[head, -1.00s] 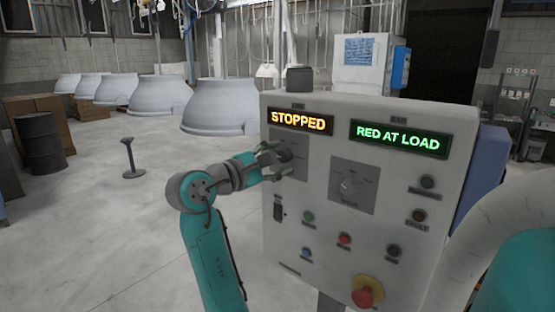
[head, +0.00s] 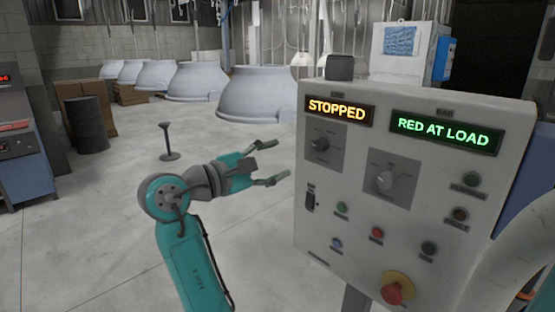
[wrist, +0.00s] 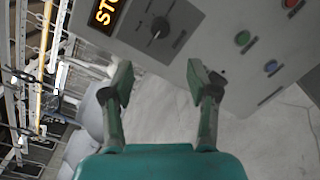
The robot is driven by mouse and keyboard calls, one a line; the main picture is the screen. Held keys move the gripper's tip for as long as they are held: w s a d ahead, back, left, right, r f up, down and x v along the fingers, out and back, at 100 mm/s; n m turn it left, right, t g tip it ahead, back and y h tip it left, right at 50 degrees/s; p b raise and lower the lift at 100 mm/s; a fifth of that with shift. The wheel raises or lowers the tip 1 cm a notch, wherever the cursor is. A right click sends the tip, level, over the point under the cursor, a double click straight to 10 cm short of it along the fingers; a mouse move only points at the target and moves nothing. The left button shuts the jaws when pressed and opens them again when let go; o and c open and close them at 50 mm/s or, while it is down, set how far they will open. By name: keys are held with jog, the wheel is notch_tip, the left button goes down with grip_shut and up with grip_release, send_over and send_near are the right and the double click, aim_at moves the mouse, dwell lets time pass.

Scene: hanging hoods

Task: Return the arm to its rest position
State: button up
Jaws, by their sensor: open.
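My gripper (head: 277,163) is open and empty, its two fingers spread and pointing right toward the control panel (head: 328,225). It stands to the left of the panel, apart from it. In the wrist view, the open fingers of my gripper (wrist: 160,85) show with the panel face above them and nothing between them. The upper left knob (head: 320,144) is free of my fingers, and it also shows in the wrist view (wrist: 160,27). The panel's displays read STOPPED (head: 337,109) in orange and RED AT LOAD (head: 446,132) in green.
A second knob (head: 384,181), several small buttons and a red emergency stop (head: 392,292) are on the panel. A small post (head: 168,142) stands on the floor behind my arm. A dark barrel (head: 87,125) and large grey hoods (head: 257,95) stand farther back. Open floor lies left of my arm.

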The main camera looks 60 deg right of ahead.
dwell(0.4)
jog(key=w+a+f+n+t, duration=0.2)
jog(key=w+f+n+t, duration=0.3)
jog(key=f, duration=0.5)
jog(key=w+a+f+n+t, duration=0.2)
jog(key=f+t, duration=0.6)
jog(key=f, duration=0.2)
jog(key=s+a+f+n+t+y, duration=0.1)
jog(key=s+a+f+t+y, duration=0.15)
jog(key=a+f, duration=0.4)
jog(key=s+a+f+n+t+y, duration=0.1)
jog(key=a+f+t+y, duration=0.25)
jog(key=f, duration=0.65)
jog(key=s+a+f+m+t+y, duration=0.1)
jog(key=s+a+f+m+y, duration=0.1)
jog(key=s+a+f+y, duration=0.35)
jog(key=s+a+f+m+y, duration=0.25)
jog(key=s+a, duration=0.35)
jog(key=s, duration=0.4)
jog(key=s+a+r+m+y, duration=0.1)
jog(key=s+m, duration=0.3)
jog(key=s, duration=0.4)
jog(key=s+a+r+m+y, duration=0.2)
jog(key=s+a+r+m, duration=0.1)
jog(key=s, duration=0.5)
jog(key=shift+r+m+t, duration=0.3)
jog(key=shift+r+m, duration=0.05)
